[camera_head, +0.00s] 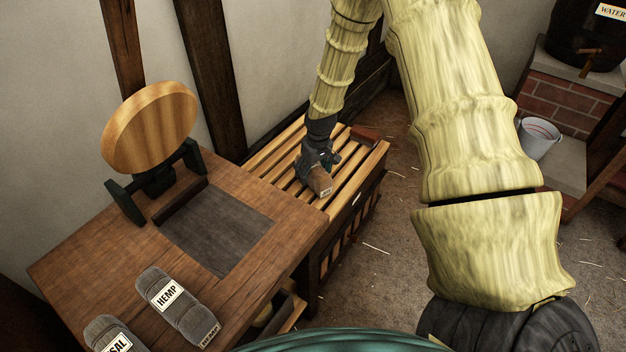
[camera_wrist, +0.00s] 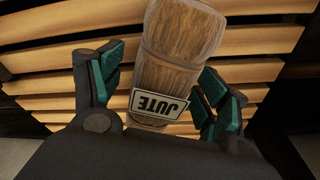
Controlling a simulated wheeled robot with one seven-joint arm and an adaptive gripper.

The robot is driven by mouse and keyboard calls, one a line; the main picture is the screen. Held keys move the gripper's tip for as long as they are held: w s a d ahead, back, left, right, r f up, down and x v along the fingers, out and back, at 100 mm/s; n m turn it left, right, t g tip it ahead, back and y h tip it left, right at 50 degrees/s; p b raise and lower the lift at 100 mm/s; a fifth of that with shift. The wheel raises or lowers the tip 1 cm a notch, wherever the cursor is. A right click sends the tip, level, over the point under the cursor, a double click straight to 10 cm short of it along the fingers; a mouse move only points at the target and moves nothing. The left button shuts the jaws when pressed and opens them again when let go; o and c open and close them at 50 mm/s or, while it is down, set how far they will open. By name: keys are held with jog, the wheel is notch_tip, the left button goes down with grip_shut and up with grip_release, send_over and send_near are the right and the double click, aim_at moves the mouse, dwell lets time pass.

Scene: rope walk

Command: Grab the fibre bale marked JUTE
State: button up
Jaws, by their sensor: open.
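The JUTE bale (camera_wrist: 178,60) is a brown, banded bundle with a white label, lying on a slatted wooden rack. In the head view the bale (camera_head: 319,182) shows small, partly hidden under my gripper (camera_head: 318,168). In the wrist view my gripper (camera_wrist: 160,95) has its dark, green-padded fingers spread, one on each side of the bale's labelled end. The gripper is open. A narrow gap shows on the left; on the right the finger is very close to the bale, and I cannot tell if it touches.
The slatted rack (camera_head: 276,150) adjoins a wooden bench (camera_head: 100,245). On the bench lie a HEMP bale (camera_head: 178,305) and a bale marked SAL (camera_head: 112,337), partly cut off, beside a round wooden disc (camera_head: 150,127) on a stand. A reddish block (camera_head: 364,135) lies at the rack's far end.

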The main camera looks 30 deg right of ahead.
notch_tip(320, 180, down, 2)
jog(key=shift+w+f, duration=0.15)
jog(key=shift+f, duration=0.1)
jog(key=c, duration=1.3)
jog(key=shift+r, duration=0.1)
